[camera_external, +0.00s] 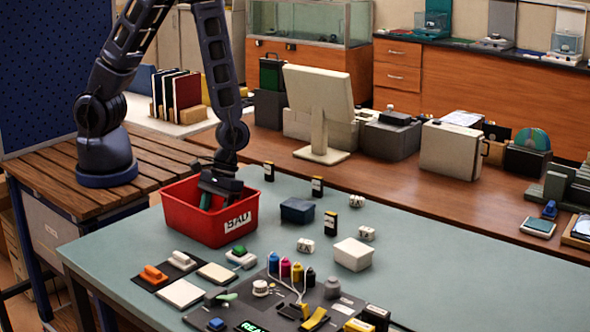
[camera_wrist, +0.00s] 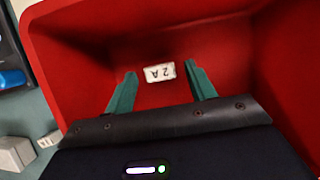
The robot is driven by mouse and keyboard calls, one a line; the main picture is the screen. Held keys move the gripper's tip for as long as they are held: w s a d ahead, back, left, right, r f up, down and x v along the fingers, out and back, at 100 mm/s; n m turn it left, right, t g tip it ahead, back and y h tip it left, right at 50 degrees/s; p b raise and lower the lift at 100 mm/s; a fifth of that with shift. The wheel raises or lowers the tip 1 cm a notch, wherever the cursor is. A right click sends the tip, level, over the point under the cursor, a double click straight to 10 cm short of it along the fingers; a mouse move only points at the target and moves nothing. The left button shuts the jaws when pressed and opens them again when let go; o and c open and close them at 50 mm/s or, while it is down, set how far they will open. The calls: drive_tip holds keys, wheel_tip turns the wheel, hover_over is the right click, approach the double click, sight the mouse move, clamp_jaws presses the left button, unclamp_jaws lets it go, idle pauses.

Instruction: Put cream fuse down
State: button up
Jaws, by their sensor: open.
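The cream fuse, a small pale block marked "2 A" (camera_wrist: 160,71), lies on the floor of the red bin (camera_wrist: 75,50), seen in the wrist view. My gripper (camera_wrist: 162,88) is open, with its two green fingers apart and the fuse in view between and just beyond their tips. The fingers do not appear to touch it. In the external view my gripper (camera_external: 219,192) reaches down into the red bin (camera_external: 196,225), and the bin's wall hides the fuse there.
Similar small white blocks (camera_external: 305,245) stand on the table right of the bin. A dark blue box (camera_external: 297,210), a white box (camera_external: 353,254) and small black-and-yellow boxes (camera_external: 330,222) are nearby. The bin's walls surround my gripper closely.

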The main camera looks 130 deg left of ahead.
drive_tip(key=v, duration=1)
drive_tip(key=s+d+r+m+t+y, duration=0.15)
drive_tip(key=s+r+m, duration=0.25)
drive_tip(key=r, duration=0.5)
drive_tip(key=s+d+r+m+y, duration=0.1)
drive_tip(key=s+d+r+m, duration=0.2)
drive_tip(key=r+m, duration=0.35)
drive_tip(key=s+d+r+m+t+y, duration=0.1)
drive_tip(key=s+r+m+t+y, duration=0.1)
drive_tip(key=s+r+m, duration=0.5)
drive_tip(key=s+r+t, duration=0.1)
drive_tip(key=s+r, duration=0.4)
drive_tip(key=s, duration=0.2)
drive_tip(key=shift+s+d+r, duration=0.25)
drive_tip(key=shift+s+r, duration=0.1)
drive_tip(key=shift+r, duration=0.05)
drive_tip(key=shift+o, duration=0.6)
drive_tip(key=shift+m, duration=0.25)
